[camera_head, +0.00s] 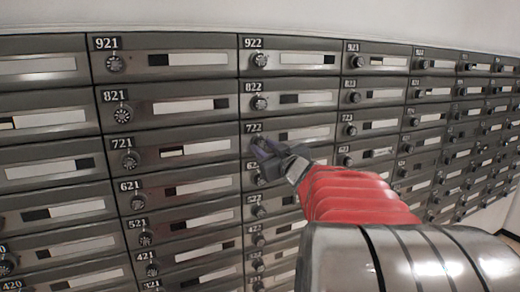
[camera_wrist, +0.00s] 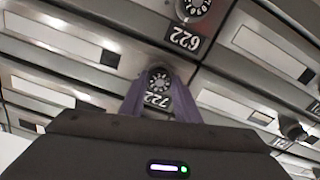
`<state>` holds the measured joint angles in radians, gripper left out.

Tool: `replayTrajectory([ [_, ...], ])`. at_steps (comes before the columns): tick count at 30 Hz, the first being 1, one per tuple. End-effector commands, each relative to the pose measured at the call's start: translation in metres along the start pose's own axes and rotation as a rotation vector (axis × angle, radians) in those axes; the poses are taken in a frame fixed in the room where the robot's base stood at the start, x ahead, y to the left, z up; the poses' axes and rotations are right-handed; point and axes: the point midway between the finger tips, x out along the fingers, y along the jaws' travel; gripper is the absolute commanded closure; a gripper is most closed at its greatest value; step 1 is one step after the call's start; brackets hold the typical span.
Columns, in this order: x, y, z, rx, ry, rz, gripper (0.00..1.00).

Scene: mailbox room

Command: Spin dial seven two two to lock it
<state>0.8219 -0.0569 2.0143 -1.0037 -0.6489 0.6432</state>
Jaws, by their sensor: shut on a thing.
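Mailbox 722 is in the middle of the head view, with its number plate 722 (camera_head: 254,128) just above my gripper (camera_head: 262,147). My gripper reaches to the dial under that plate and hides it in the head view. In the wrist view the picture is upside down: dial 722 (camera_wrist: 158,80) is a round black knob with white marks, and its plate 722 (camera_wrist: 157,100) shows below it. The two purple fingers of my gripper (camera_wrist: 160,82) are on either side of the dial and shut on it. The dial's exact setting is too small to read.
Rows of metal mailboxes with numbered dials fill the wall. Dial 822 (camera_head: 259,103) is above, dial 721 (camera_head: 130,160) is to the left. Dial 622 (camera_wrist: 192,8) is close by in the wrist view. Floor (camera_head: 508,238) shows at the far right.

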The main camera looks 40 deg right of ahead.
Motion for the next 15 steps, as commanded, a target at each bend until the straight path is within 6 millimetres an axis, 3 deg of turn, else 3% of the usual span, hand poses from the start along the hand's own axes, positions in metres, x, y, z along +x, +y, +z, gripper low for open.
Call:
replayTrajectory([
  [7,0.0,0.0004,0.0003,-0.145,-0.001,0.0,0.93],
  [15,0.0001,0.0001,0.0003,-0.179,-0.001,0.0,0.93],
])
